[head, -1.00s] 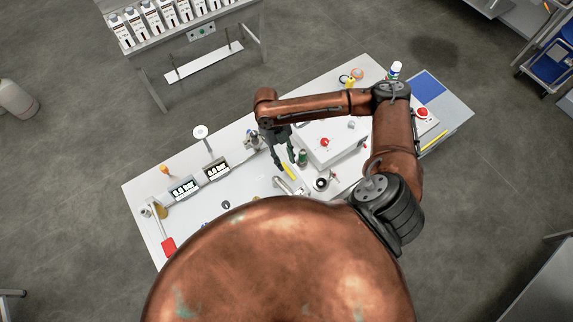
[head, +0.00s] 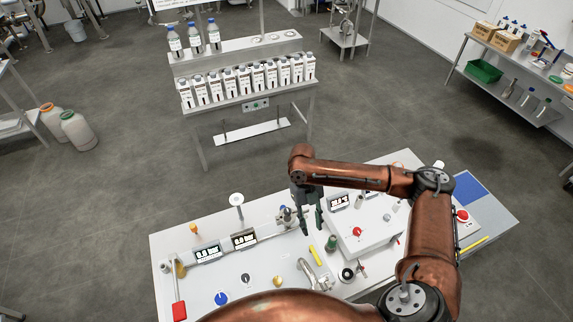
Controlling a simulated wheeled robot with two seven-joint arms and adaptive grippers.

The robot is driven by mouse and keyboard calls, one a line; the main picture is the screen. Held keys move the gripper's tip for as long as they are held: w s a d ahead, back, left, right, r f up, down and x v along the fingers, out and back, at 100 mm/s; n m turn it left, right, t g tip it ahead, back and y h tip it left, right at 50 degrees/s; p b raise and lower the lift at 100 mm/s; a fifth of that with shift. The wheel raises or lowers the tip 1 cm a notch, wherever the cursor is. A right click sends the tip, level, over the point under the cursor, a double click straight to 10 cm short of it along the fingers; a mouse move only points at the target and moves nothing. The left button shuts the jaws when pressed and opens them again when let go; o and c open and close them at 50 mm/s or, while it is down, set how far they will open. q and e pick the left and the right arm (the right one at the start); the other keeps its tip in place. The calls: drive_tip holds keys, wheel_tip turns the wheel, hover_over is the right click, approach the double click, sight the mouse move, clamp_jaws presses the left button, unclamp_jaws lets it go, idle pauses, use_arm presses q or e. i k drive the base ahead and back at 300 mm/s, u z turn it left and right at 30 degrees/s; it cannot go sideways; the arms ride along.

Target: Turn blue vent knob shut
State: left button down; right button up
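A blue round knob (head: 221,298) sits on the white table-like panel (head: 180,246), at the lower left in the head view, close to the edge of my copper-coloured body. A dark knob (head: 246,279) and a yellow knob (head: 277,281) sit to its right. My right gripper (head: 312,229) hangs above the panel, up and to the right of the blue knob and well apart from it. Its two dark fingers point down and stand apart, with nothing seen between them. My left gripper is not in view.
Two display boxes (head: 244,239) stand left of my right gripper. A metal pipe piece (head: 321,277), a green-topped item (head: 331,243) and a raised white box with a red knob (head: 357,232) lie around it. A red-ended tool (head: 179,310) lies at the panel's left.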

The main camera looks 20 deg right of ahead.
sight(221, 299)
drive_tip(key=k, duration=1.5)
